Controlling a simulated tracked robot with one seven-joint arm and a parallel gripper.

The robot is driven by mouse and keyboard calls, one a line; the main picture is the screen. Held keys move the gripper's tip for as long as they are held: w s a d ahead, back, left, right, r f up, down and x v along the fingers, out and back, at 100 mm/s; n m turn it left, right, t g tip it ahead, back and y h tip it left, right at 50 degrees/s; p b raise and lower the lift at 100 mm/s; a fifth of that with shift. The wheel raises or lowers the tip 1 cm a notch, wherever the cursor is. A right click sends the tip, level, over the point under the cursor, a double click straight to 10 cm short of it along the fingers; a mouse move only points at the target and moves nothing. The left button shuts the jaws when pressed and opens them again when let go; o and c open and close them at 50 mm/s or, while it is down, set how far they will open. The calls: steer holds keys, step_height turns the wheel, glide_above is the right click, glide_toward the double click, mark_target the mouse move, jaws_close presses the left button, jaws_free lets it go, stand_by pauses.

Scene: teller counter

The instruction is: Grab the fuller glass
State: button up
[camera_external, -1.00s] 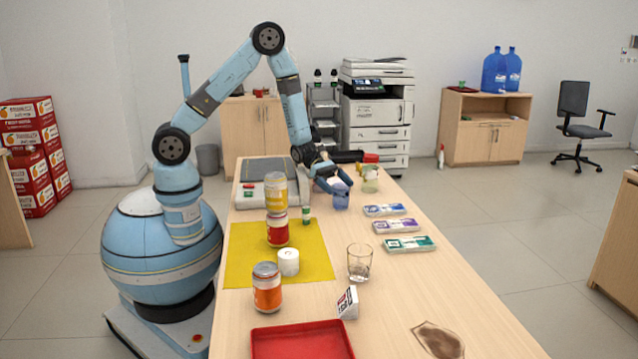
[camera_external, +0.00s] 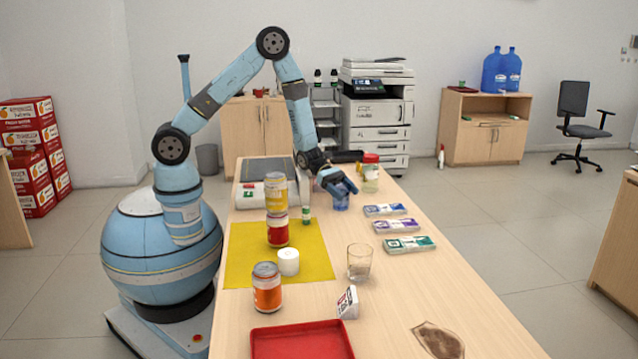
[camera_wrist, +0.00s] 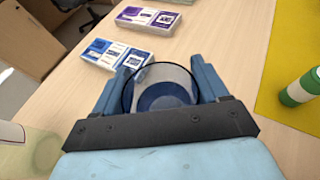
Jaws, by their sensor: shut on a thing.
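A blue-tinted glass (camera_external: 341,202) stands toward the far end of the counter, and it also shows from above in the wrist view (camera_wrist: 158,88). My gripper (camera_external: 345,189) is around this glass and shut on it, with one finger on each side in the wrist view (camera_wrist: 161,82). A clear glass (camera_external: 359,262) stands nearer on the counter, right of the yellow mat, and looks nearly empty. I cannot tell the level inside the blue glass.
A jar with a red lid (camera_external: 370,175) stands just behind the held glass. Banknote-like packs (camera_external: 397,225) lie to the right. Stacked cans (camera_external: 277,215) and a white roll (camera_external: 288,262) are on the yellow mat (camera_external: 240,265). A red tray (camera_external: 300,340) lies at the front.

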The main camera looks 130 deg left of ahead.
steer(key=c, duration=0.5)
steer(key=shift+o, duration=0.2)
steer(key=shift+r, duration=0.1)
